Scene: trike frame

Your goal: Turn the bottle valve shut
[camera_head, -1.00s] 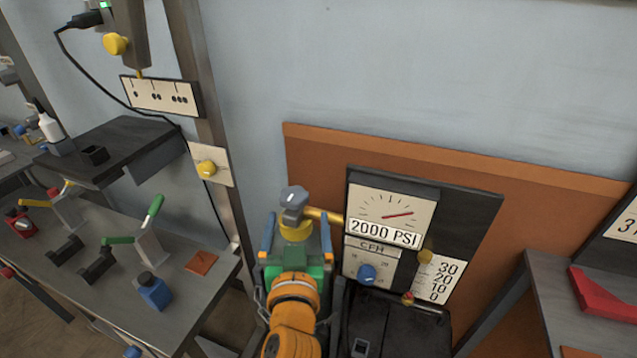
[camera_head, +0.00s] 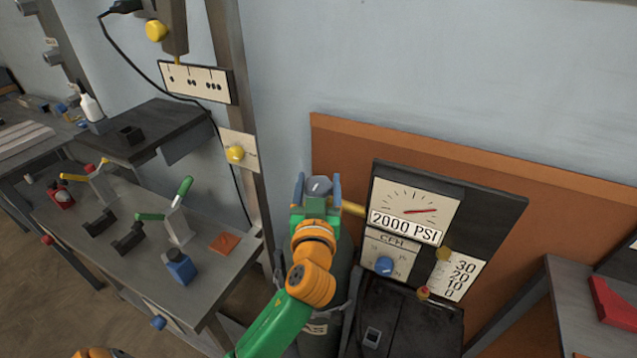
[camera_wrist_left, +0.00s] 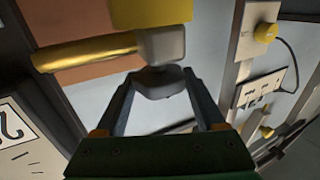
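My left gripper (camera_head: 318,187) has one finger on each side of the knob. In the left wrist view its fingers (camera_wrist_left: 160,90) are spread, with the knob between the tips; firm contact on both sides cannot be made out. The gripper body and arm hide much of the bottle's top. My right gripper is not in view.
A yellow pipe (camera_head: 350,208) runs from the valve to the panel. The gauge (camera_head: 410,208) reads 2000 PSI, with a blue CFH knob (camera_head: 384,264) below. A grey bench (camera_head: 205,285) with levers stands left. An orange board (camera_head: 340,140) is behind.

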